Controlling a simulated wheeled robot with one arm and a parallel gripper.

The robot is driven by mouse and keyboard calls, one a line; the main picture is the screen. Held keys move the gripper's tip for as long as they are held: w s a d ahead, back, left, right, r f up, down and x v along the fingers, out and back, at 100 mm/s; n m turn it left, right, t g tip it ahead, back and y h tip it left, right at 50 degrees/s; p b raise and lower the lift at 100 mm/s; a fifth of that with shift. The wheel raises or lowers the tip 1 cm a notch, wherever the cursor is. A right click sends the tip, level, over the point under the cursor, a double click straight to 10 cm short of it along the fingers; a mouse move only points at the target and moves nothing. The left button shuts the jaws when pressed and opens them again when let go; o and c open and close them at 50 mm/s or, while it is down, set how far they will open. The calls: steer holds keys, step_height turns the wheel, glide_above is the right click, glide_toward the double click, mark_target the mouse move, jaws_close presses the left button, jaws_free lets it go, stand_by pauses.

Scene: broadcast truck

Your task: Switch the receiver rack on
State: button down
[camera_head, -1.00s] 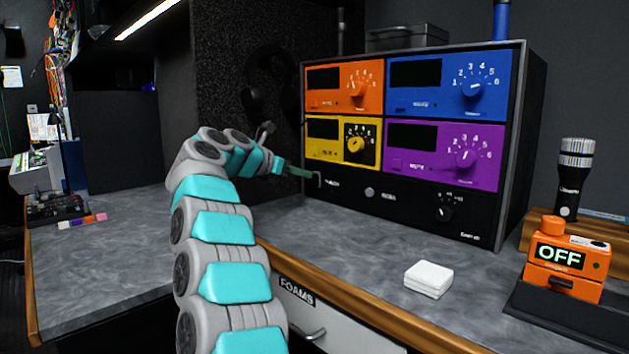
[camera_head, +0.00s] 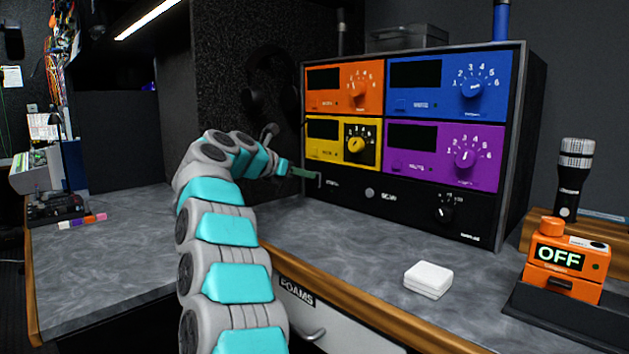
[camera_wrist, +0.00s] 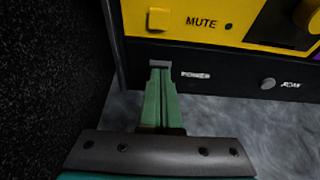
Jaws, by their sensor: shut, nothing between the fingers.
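The receiver rack (camera_head: 410,209) is a black cabinet on the counter with orange, blue, yellow and purple receiver units. Their displays are dark. Its black lower panel carries a small grey power switch (camera_wrist: 159,64) at the left end, beside a "POWER" label. My gripper (camera_head: 309,174) reaches in from the left at this corner of the panel. In the wrist view its green fingers (camera_wrist: 160,80) are shut together, with the tips at the switch and covering its lower part. I cannot tell whether they touch it or which way the switch is set.
A dark textured wall (camera_wrist: 45,80) stands close on the left of my gripper. A round button (camera_head: 369,193) and a black knob (camera_head: 445,213) sit further right on the panel. A white box (camera_head: 428,279) and an orange device reading OFF (camera_head: 563,262) stand on the counter.

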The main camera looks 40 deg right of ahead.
steer(key=shift+d+f, duration=0.2)
steer(key=b+v, duration=0.1)
steer(key=v, duration=0.6)
stand_by(0.7)
steer(key=shift+a+r, duration=0.1)
stand_by(0.4)
